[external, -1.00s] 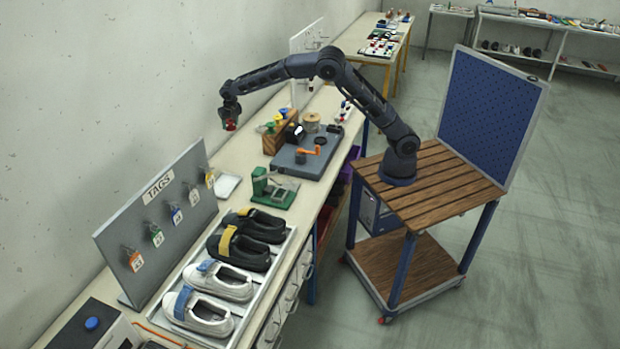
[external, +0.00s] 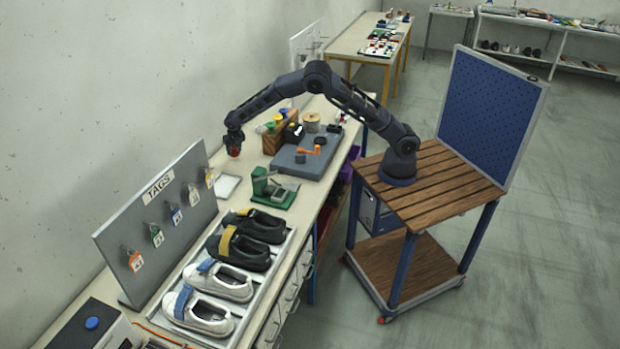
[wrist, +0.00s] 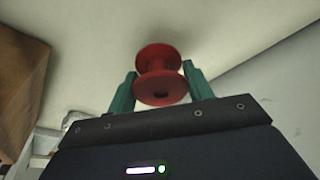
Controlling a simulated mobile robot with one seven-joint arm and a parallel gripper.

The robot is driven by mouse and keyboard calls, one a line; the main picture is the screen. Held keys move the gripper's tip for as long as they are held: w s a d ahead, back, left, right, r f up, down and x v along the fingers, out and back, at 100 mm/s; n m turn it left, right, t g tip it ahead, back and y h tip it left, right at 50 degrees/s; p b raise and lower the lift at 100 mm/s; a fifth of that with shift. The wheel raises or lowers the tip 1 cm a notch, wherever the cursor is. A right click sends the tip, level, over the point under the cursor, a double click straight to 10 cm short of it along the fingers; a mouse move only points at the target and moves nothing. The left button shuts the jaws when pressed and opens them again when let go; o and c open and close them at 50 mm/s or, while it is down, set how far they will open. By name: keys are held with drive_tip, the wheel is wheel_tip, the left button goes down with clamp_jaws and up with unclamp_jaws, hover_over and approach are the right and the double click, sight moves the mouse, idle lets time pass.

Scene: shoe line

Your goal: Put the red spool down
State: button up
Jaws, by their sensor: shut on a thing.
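The red spool (wrist: 160,88) is held between the two green fingers of my gripper (wrist: 162,86) in the wrist view. One finger lies on each side of its waist, and both flanges show. In the external view the spool (external: 234,151) hangs below my gripper (external: 234,143), over the back part of the bench near the wall. Pale bench surface shows behind it in the wrist view. The gap between spool and bench is hard to judge.
A wooden block with spools (external: 275,137) stands just right of my gripper. A white tray (external: 226,185) and a green device (external: 272,190) lie nearer the camera. The tags board (external: 160,220) stands at left. Shoes sit in a rack (external: 240,319) in front.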

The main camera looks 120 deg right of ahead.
sight(235, 155)
drive_tip(key=shift+f, duration=1.95)
drive_tip(key=shift+f, duration=0.1)
drive_tip(key=o, duration=1)
drive_tip(key=shift+c, duration=0.2)
